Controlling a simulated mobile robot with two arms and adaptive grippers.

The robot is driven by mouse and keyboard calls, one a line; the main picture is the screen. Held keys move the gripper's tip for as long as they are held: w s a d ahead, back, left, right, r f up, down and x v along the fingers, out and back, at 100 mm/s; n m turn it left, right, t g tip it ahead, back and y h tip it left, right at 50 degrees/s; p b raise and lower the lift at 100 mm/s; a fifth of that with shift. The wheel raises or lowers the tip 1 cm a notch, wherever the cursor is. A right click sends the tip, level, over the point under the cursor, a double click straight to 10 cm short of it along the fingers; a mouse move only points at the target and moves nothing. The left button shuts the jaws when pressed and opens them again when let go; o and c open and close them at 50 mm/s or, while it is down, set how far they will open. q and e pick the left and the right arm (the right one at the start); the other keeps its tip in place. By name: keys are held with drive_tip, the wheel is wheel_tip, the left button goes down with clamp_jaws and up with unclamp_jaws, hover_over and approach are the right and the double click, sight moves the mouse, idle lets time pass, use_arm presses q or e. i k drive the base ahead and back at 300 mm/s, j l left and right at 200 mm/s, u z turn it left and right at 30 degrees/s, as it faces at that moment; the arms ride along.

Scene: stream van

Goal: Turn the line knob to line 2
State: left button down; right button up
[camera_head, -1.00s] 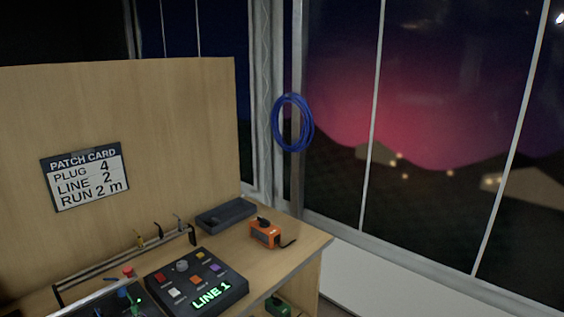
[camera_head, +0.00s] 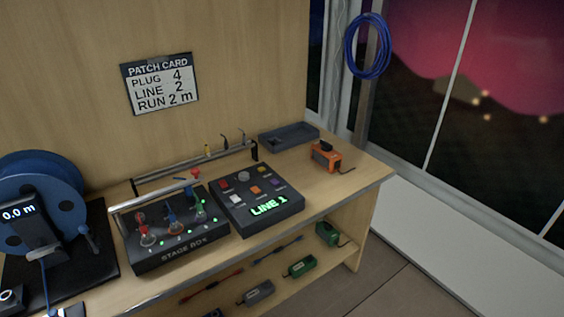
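The dark line box (camera_head: 258,204) sits on the wooden bench, right of the stage box. Its green display (camera_head: 269,206) reads LINE 1. A round grey knob (camera_head: 244,177) stands near the back of its top, among several coloured square buttons. The patch card (camera_head: 160,84) on the back panel reads PLUG 4, LINE 2, RUN 2 m. Neither of my grippers shows in the head view.
The stage box (camera_head: 178,236) with several plugs stands left of the line box, and a blue cable reel (camera_head: 40,205) further left. An orange device (camera_head: 326,157) and a dark tray (camera_head: 289,137) are at right. A lower shelf holds green and grey devices.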

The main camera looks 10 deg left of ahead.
sight(244, 176)
drive_tip(key=i+l+u, duration=0.1)
drive_tip(key=u, duration=0.3)
drive_tip(key=i+l+u, duration=0.2)
drive_tip(key=u, duration=0.2)
drive_tip(key=i+l+u, duration=0.2)
drive_tip(key=u, duration=0.15)
